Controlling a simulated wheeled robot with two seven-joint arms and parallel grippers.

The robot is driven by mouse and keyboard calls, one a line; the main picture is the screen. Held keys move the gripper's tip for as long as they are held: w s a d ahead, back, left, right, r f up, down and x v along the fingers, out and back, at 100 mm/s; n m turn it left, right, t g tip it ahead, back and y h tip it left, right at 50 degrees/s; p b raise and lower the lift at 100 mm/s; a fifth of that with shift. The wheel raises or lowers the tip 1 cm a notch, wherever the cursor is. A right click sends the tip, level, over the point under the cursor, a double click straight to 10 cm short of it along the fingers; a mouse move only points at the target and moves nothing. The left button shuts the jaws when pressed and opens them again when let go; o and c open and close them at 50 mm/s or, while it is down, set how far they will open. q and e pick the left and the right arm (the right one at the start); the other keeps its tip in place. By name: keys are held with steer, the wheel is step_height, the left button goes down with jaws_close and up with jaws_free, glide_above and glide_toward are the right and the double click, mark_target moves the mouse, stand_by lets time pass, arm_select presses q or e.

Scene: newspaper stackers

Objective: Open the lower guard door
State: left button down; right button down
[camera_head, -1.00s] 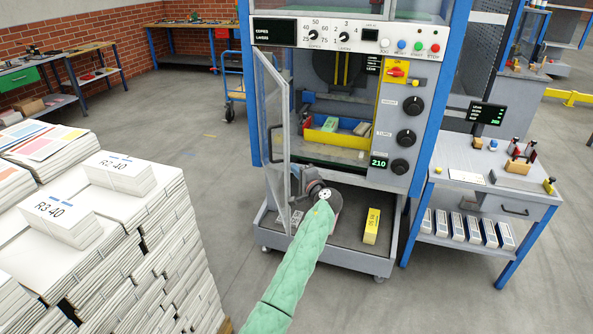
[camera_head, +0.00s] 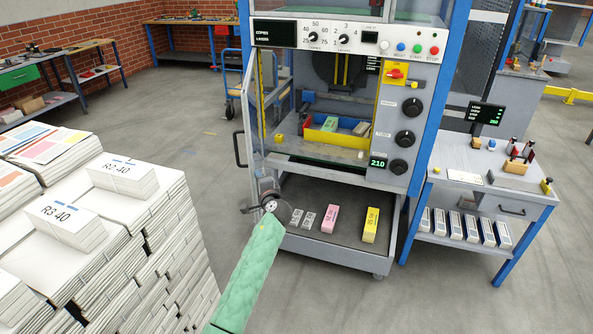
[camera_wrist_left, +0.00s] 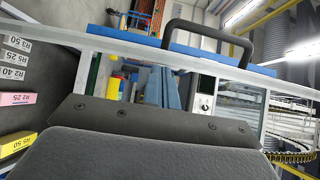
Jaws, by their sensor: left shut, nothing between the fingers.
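The lower guard door (camera_head: 250,110) is a clear panel in a grey frame, hinged at the left side of the blue-framed machine. It stands swung open, out to the left, with its black handle (camera_head: 238,149) on the outer edge. The handle also shows at the top of the left wrist view (camera_wrist_left: 210,38). My left gripper (camera_head: 268,203) is low at the door's bottom, on the machine side of it; its fingers are mostly hidden by my wrist. It is shut and empty, and the door frame fills the wrist view close ahead. My right gripper is out of view.
The machine's opening shows a yellow-and-blue bin (camera_head: 337,133). Below, a grey tray (camera_head: 335,256) holds a pink block (camera_head: 330,219), a yellow block (camera_head: 370,225) and small labelled pieces. Newspaper stacks (camera_head: 130,225) stand at left, close to my arm. A side table (camera_head: 480,165) stands at right.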

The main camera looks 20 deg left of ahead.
arm_select(q)
steer(key=s+a, duration=0.2)
steer(key=a, duration=0.7)
steer(key=s+a, duration=0.3)
steer(key=a, duration=0.7)
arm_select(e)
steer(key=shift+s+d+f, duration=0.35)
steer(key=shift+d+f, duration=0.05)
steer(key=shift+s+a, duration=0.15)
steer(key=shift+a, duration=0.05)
arm_select(q)
steer(key=shift+f, duration=0.15)
